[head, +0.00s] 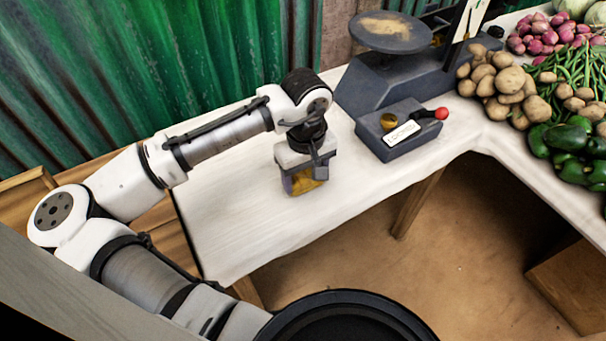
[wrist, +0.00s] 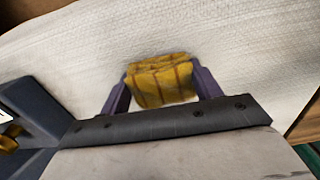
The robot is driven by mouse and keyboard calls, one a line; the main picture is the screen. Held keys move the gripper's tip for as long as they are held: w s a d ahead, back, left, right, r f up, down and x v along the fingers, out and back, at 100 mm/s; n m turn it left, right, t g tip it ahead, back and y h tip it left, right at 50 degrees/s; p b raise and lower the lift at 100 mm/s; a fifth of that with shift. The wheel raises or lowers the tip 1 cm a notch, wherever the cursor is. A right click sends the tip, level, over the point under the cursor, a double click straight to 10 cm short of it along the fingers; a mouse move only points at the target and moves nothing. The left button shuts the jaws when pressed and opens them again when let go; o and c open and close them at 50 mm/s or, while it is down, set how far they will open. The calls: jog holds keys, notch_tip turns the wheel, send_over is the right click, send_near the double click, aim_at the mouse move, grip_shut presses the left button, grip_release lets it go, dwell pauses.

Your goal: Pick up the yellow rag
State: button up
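The yellow rag (wrist: 161,82) is a folded cloth with darker stripes. In the wrist view it lies between the two purple-grey fingers of my gripper (wrist: 161,86), one on each side and at or very near its edges. In the head view the rag (head: 304,183) shows low between the fingers of my gripper (head: 306,184), over the white tabletop. The fingers are wide apart, with the rag filling nearly the whole gap. I cannot tell whether they press on it, or whether it rests on the table.
The white-covered table (head: 235,225) is clear around my gripper. A dark scale (head: 395,85) and a small block with a red knob (head: 405,130) stand to the right. Potatoes (head: 500,85), green peppers (head: 568,145) and onions (head: 545,40) lie farther right. A green corrugated wall (head: 130,70) is behind.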

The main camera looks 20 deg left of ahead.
aim_at(305, 174)
jog(key=shift+c, duration=1.2)
notch_tip(305, 174, up, 20)
jog(key=p, duration=0.1)
jog(key=shift+p, duration=0.3)
jog(key=o, duration=0.4)
jog(key=c, duration=0.3)
